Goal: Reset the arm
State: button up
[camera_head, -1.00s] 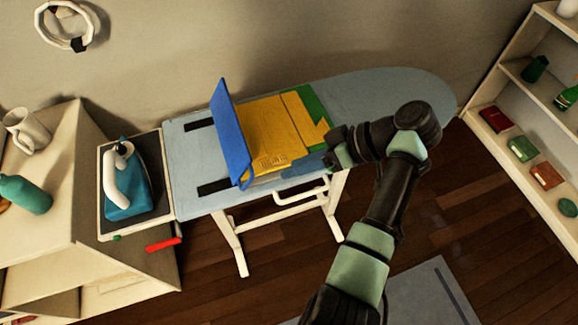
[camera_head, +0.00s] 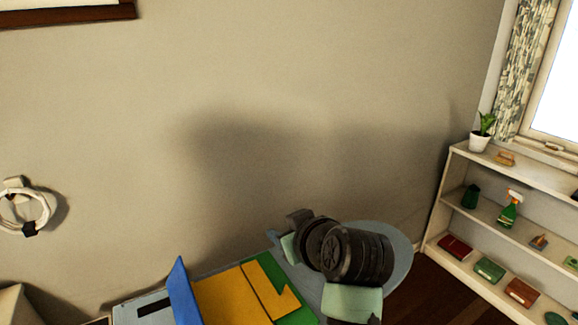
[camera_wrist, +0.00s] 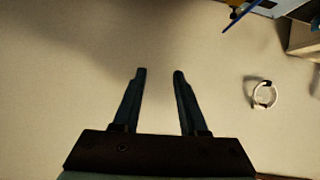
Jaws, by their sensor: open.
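My gripper (camera_wrist: 160,72) shows in the wrist view with its two dark fingers spread apart and nothing between them. The wall fills the view beyond the fingers. In the head view my dark and pale green arm is raised over the right part of the ironing board (camera_head: 398,250), and the gripper's fingertips are not clear there. The yellow, green and blue folded items lie on the board left of my arm. The yellow piece (camera_head: 232,298) lies on the green one (camera_head: 298,316), with the blue panel (camera_head: 184,292) tilted up at the left.
A white shelf (camera_head: 440,222) with books, a spray bottle (camera_head: 509,210) and a potted plant (camera_head: 480,132) stands at the right by a window. A white ring (camera_head: 26,206) hangs on the left wall; it also shows in the wrist view (camera_wrist: 264,95). The wall's middle is bare.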

notch_tip(320, 180, up, 14)
jog(key=s+m+t+h, duration=0.1)
jog(key=m+t+h, duration=0.1)
jog(key=t, duration=0.4)
jog(key=s+r+m+t+h, duration=0.2)
jog(key=s+r+t, duration=0.8)
jog(key=s+r, duration=1)
notch_tip(320, 180, up, 4)
jog(key=shift+d+r+m+t+h, duration=0.1)
jog(key=shift+d+m+t+h, duration=0.25)
jog(key=shift+m, duration=0.85)
